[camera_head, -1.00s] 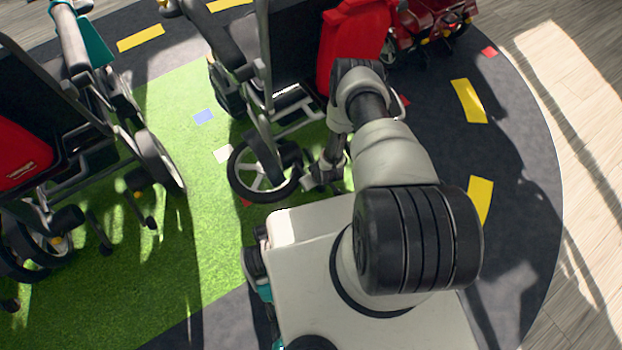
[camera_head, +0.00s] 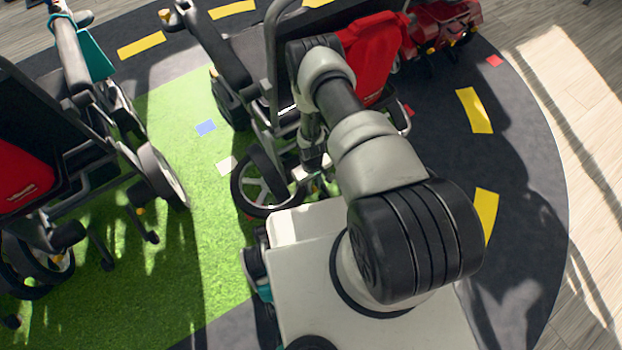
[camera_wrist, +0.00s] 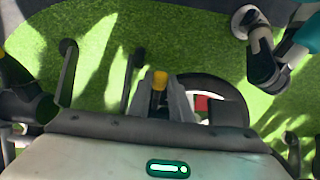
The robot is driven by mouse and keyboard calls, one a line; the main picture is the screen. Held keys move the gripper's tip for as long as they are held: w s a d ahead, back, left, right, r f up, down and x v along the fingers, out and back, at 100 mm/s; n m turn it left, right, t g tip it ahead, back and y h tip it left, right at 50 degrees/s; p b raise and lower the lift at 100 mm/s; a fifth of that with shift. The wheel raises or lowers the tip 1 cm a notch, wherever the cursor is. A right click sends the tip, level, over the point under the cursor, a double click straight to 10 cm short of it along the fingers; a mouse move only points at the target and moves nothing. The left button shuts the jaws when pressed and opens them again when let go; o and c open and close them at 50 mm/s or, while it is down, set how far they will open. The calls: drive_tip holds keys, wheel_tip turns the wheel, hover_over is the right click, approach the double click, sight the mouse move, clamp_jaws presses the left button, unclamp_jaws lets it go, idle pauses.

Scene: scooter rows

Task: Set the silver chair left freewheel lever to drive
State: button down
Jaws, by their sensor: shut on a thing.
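A wheeled chair with a grey metal frame (camera_head: 262,130), a dark seat and a red pack (camera_head: 375,50) stands in front of me; I take it as the silver chair. Its spoked wheel (camera_head: 262,190) is beside my gripper (camera_head: 312,168), which is largely hidden by my arm in the head view. In the wrist view my gripper (camera_wrist: 161,104) is shut on a dark lever with a yellow tip (camera_wrist: 159,80), which sticks out between the fingers. The lever's base and its set position are hidden.
A similar chair (camera_head: 60,150) with a red pack stands at the left on green turf (camera_head: 190,230). A red vehicle (camera_head: 437,30) is at the back right. Dark floor with yellow marks (camera_head: 475,110) lies clear on the right.

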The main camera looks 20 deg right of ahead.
drive_tip(key=shift+w+a+r+g+h+b, duration=0.3)
drive_tip(key=shift+w+r+g, duration=0.2)
drive_tip(key=shift+w+g, duration=0.2)
drive_tip(key=c, duration=1.6)
unclamp_jaws()
drive_tip(key=shift+d, duration=0.1)
drive_tip(key=p+v, duration=0.2)
drive_tip(key=v, duration=0.5)
drive_tip(key=shift+w+r, duration=0.1)
drive_tip(key=shift+r, duration=0.15)
